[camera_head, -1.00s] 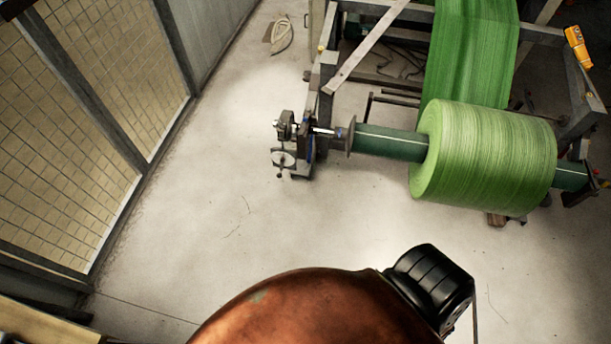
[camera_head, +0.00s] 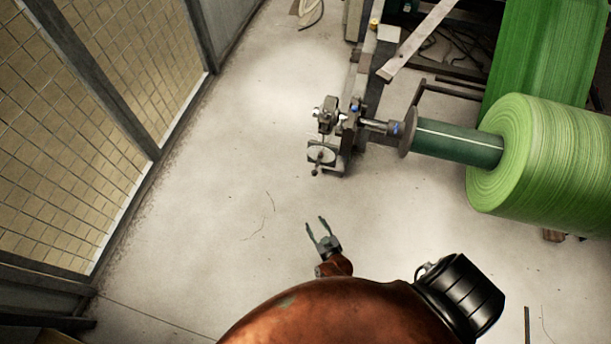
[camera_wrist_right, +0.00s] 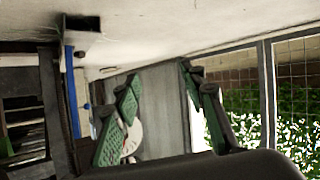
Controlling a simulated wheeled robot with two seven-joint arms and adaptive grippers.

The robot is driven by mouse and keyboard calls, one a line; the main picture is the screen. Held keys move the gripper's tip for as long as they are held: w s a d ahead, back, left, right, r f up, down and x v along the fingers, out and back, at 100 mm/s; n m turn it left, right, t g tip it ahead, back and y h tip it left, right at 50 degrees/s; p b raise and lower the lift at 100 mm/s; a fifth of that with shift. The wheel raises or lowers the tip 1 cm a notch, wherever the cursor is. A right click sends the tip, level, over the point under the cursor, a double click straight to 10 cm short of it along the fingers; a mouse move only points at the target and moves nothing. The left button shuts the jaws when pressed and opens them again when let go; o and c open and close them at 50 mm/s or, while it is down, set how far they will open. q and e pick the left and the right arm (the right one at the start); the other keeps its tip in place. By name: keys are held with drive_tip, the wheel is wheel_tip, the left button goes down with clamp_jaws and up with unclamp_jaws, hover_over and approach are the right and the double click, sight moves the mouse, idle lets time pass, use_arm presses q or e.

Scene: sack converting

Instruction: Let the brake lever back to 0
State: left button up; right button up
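The brake assembly (camera_head: 327,120) is at the left end of the roll's shaft in the head view. I cannot read a scale or the lever's setting. My right gripper (camera_head: 322,230) is open and empty, below the brake in the picture and apart from it. In the right wrist view its two green-padded fingers (camera_wrist_right: 160,82) are spread. A pale round shape shows partly behind the left finger there; I cannot tell what it is. My left gripper is not in view.
A large green roll (camera_head: 550,160) sits on a dark green core (camera_head: 455,141) right of the brake. The machine frame (camera_head: 382,60) rises behind. A mesh fence (camera_head: 70,130) runs along the left. The floor (camera_head: 240,180) between fence and brake is clear.

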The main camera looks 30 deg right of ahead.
sight(314, 175)
drive_tip(key=w+d+r+m+h+b, duration=0.1)
drive_tip(key=w+d+m+h+b, duration=0.1)
drive_tip(key=w, duration=0.4)
drive_tip(key=w+d+r+m+h+b, duration=0.1)
drive_tip(key=w+d+m+h+b, duration=0.2)
drive_tip(key=w+d+h+b, duration=0.2)
drive_tip(key=w+d+r+m+g+h+b, duration=0.1)
drive_tip(key=w+d+m+h+b, duration=0.1)
drive_tip(key=w+d+h+b, duration=0.2)
drive_tip(key=shift+w+r+m+b, duration=0.2)
drive_tip(key=shift+w+b, duration=0.55)
drive_tip(key=shift+w, duration=0.05)
drive_tip(key=shift+w+r+m+b, duration=0.15)
drive_tip(key=shift+w+m+b, duration=0.05)
drive_tip(key=shift+w+b, duration=0.55)
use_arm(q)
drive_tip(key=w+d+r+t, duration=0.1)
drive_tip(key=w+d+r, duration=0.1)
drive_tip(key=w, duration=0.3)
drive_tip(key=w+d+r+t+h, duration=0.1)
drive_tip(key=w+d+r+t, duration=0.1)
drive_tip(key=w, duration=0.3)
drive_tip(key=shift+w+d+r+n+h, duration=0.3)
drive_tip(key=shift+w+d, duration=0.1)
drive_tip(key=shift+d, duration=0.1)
use_arm(e)
drive_tip(key=shift+x, duration=0.75)
drive_tip(key=shift+r, duration=0.2)
drive_tip(key=shift+c, duration=0.2)
clamp_jaws()
